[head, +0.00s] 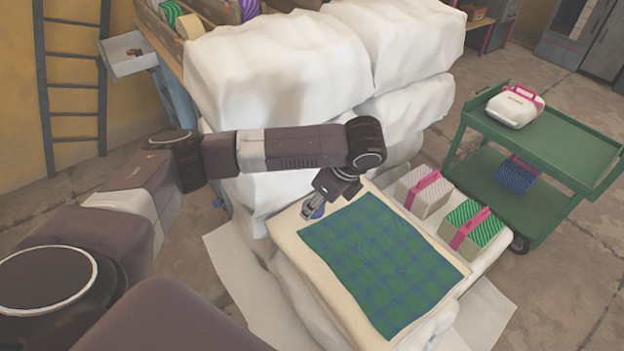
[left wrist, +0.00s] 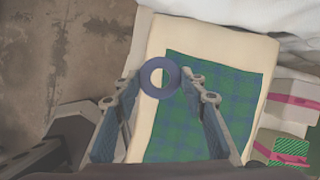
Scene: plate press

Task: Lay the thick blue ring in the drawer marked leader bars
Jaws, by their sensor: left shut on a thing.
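The thick blue ring (left wrist: 160,77) is between the fingertips of my left gripper (left wrist: 160,85), which is shut on it. In the head view the ring (head: 318,211) is a small blue patch at the tips of my left gripper (head: 312,209), over the cream pad (head: 285,228) near the edge of the green and blue plaid cloth (head: 375,255). A small open drawer (head: 128,62) sticks out at the upper left with small brown items in it. No marking on it can be read from here. My right gripper is not in view.
Large white wrapped bundles (head: 280,75) stand behind my left arm. Two boxes with pink straps, one pale (head: 425,192) and one green-striped (head: 470,228), sit right of the cloth. A green cart (head: 545,140) stands at the right, and a ladder (head: 72,90) leans at the left wall.

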